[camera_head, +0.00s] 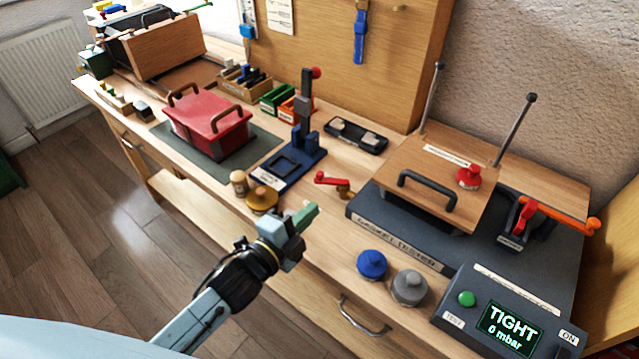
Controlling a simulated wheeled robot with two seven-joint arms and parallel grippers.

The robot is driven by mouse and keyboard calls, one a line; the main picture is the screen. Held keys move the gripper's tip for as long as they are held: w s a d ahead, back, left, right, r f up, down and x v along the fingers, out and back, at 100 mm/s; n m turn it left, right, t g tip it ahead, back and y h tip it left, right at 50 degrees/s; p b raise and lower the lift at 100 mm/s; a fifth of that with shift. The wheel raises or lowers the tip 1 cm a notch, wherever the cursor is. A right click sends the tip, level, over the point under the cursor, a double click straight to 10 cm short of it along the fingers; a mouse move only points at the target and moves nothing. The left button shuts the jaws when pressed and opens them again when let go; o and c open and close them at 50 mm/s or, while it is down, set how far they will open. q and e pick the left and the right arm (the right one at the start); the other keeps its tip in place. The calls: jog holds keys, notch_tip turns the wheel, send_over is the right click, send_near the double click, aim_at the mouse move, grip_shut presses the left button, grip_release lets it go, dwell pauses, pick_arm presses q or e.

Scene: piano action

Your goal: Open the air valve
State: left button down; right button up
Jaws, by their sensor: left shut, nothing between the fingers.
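A small brass valve with a red lever (333,181) stands on the bench at the left edge of the dark tester base (400,237). I take it to be the air valve; its lever points left in the picture. My left gripper (307,214) is shut and empty. In the picture it is just below and left of the valve, apart from it, above the bench's front edge. My right gripper is not in view.
Right of the valve, the tester carries a wooden lid with a dark handle (428,190) and a red knob (469,177). A display box (503,312) reads TIGHT, 0 mbar. Blue (372,264) and grey (409,287) knobbed pieces stand in front. A yellow-brown knobbed piece (262,199) stands left.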

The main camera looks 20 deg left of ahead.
aim_at(318, 182)
pick_arm(q)
jog(key=x, duration=0.8)
jog(key=shift+w+d+b, duration=0.1)
jog(key=shift+w+b, duration=0.1)
jog(key=shift+b, duration=0.15)
jog(key=shift+w+a+f, duration=0.2)
jog(key=shift+w+a, duration=0.1)
jog(key=shift+a, duration=0.25)
jog(key=shift+w+a+f, duration=0.2)
jog(key=shift+w+a, duration=0.1)
jog(key=shift+a, duration=0.3)
jog(key=shift+w+a+f, duration=0.15)
jog(key=shift+w+a, duration=0.15)
jog(key=shift+a, duration=0.25)
jog(key=shift+w+a, duration=0.25)
jog(key=shift+w, duration=0.05)
